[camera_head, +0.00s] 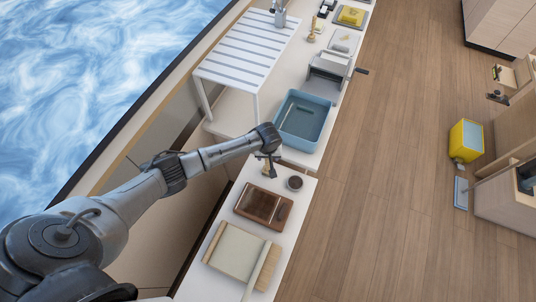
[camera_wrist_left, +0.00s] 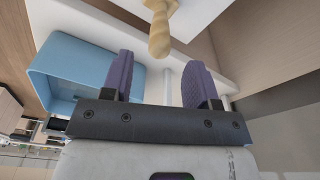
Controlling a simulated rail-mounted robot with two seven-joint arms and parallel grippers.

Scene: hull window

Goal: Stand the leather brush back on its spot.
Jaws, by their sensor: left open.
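My left gripper (camera_head: 268,164) is over the near counter, just short of the blue basin. In the left wrist view its two purple fingers (camera_wrist_left: 159,62) are apart, with nothing held between them. A turned pale wooden handle (camera_wrist_left: 161,28), which looks like the leather brush's, has its rounded end close to the fingertips and roughly centred between them. In the head view a small tan piece (camera_head: 265,171) of it seems to show beneath the gripper, mostly hidden. I cannot tell whether it stands or lies. My right gripper is not in view.
A small dark round tin (camera_head: 295,183) sits beside the gripper. A brown leather tray (camera_head: 250,206) and a cream board with a pale long-handled brush (camera_head: 264,267) lie nearer. The blue basin (camera_head: 320,140) and a white slatted rack (camera_head: 247,48) stand beyond.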

